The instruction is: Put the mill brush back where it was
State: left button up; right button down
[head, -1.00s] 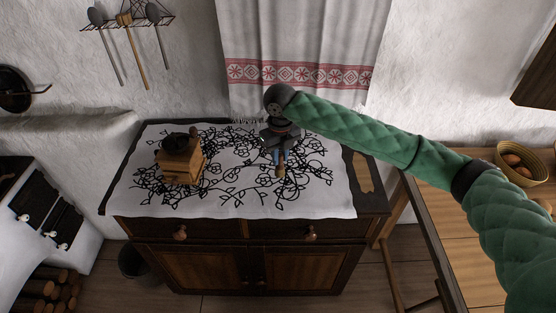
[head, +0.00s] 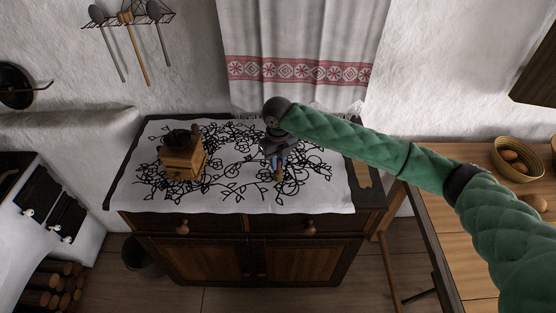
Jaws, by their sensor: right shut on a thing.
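My right gripper (head: 277,160) is over the white embroidered cloth on the dark wooden cabinet (head: 255,250). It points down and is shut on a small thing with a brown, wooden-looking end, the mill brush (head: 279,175). The gripper and wrist hide most of the brush. I cannot tell whether the brush touches the cloth (head: 235,192). A wooden coffee mill (head: 182,160) with a dark top stands on the cloth to the left, apart from the gripper. My left gripper is not in view.
A small wooden piece (head: 362,172) lies on the cabinet top's right end. A table with a basket (head: 518,158) is at right. A stove (head: 40,205) is at left. Utensils hang on a wall rack (head: 128,20). The cloth between mill and gripper is clear.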

jog(key=c, duration=1.3)
grip_release()
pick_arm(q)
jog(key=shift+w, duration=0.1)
pick_arm(e)
jog(key=shift+r+b, duration=0.3)
jog(key=shift+r, duration=0.15)
notch_tip(320, 180, up, 4)
jog(key=shift+f+b, duration=0.1)
jog(key=shift+b, duration=0.9)
notch_tip(320, 180, up, 6)
jog(key=shift+f+b, duration=0.1)
jog(key=shift+b, duration=1.05)
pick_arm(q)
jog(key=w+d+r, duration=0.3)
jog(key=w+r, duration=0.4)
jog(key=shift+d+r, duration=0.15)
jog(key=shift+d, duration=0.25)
pick_arm(e)
jog(key=shift+r, duration=0.85)
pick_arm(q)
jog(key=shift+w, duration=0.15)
pick_arm(e)
jog(key=shift+s, duration=0.1)
